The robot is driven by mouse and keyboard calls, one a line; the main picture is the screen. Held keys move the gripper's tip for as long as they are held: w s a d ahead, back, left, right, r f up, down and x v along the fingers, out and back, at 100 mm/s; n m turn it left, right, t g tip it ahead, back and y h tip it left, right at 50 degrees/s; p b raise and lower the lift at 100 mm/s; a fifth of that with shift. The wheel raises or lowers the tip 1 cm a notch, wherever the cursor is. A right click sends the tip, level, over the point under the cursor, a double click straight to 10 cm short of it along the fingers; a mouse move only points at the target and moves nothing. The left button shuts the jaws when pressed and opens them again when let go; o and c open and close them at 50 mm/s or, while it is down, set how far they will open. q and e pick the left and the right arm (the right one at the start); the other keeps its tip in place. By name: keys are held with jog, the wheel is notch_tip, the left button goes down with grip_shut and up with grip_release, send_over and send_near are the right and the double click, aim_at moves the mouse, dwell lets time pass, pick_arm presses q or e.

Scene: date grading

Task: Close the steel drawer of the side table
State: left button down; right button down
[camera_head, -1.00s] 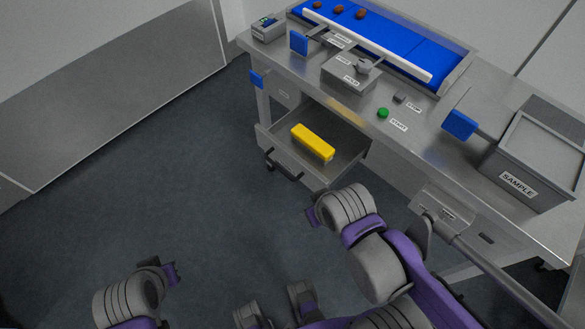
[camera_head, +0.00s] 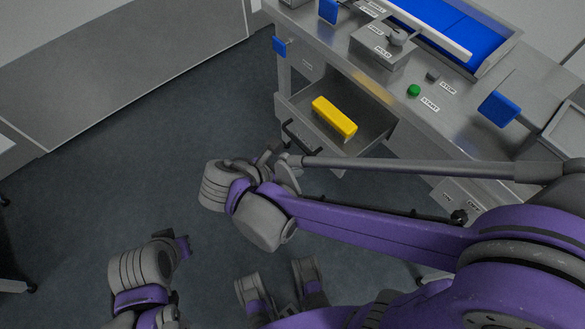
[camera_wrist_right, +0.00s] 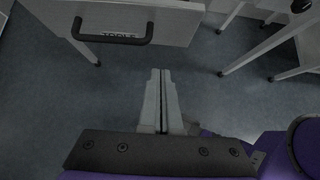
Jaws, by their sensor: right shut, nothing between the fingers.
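The steel drawer (camera_head: 366,107) of the side table (camera_head: 350,65) stands open, with a yellow block (camera_head: 334,117) lying inside. Its black bar handle (camera_head: 300,137) is on the drawer front. In the right wrist view the drawer front (camera_wrist_right: 150,18) with its TOOLS label and handle (camera_wrist_right: 110,40) is at the upper left. My right gripper (camera_head: 268,155) is in front of the drawer, just left of and below the handle. Its fingers (camera_wrist_right: 160,75) are shut and empty, with floor visible between them and the drawer. My left gripper (camera_head: 183,246) is low at the left, away from the table; its jaws are unclear.
A blue conveyor (camera_head: 440,25), a HOLD box (camera_head: 384,45), a green START button (camera_head: 414,91) and a blue paddle (camera_head: 498,109) are on the tabletop. A grey bin (camera_head: 568,128) is at the right edge. Floor (camera_head: 190,120) left of the drawer is clear.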

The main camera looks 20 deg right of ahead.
aim_at(326, 159)
jog(key=w+d+f, duration=0.1)
jog(key=d, duration=0.1)
jog(key=w+d+f, duration=0.1)
jog(key=d+f, duration=0.1)
jog(key=w+d+f+b, duration=0.1)
jog(key=d, duration=0.2)
jog(key=shift+f, duration=0.25)
jog(key=shift+w+d, duration=0.15)
jog(key=shift+d, duration=0.25)
jog(key=w+d, duration=0.2)
jog(key=d, duration=0.4)
jog(key=w+d, duration=0.2)
jog(key=d, duration=0.3)
jog(key=w+d, duration=0.3)
jog(key=d, duration=0.3)
jog(key=shift+w+d+b, duration=0.1)
jog(key=shift+d+b, duration=0.2)
jog(key=shift+b, duration=0.1)
jog(key=shift+w+d, duration=0.15)
jog(key=shift+d, duration=0.05)
jog(key=shift+d+r, duration=0.1)
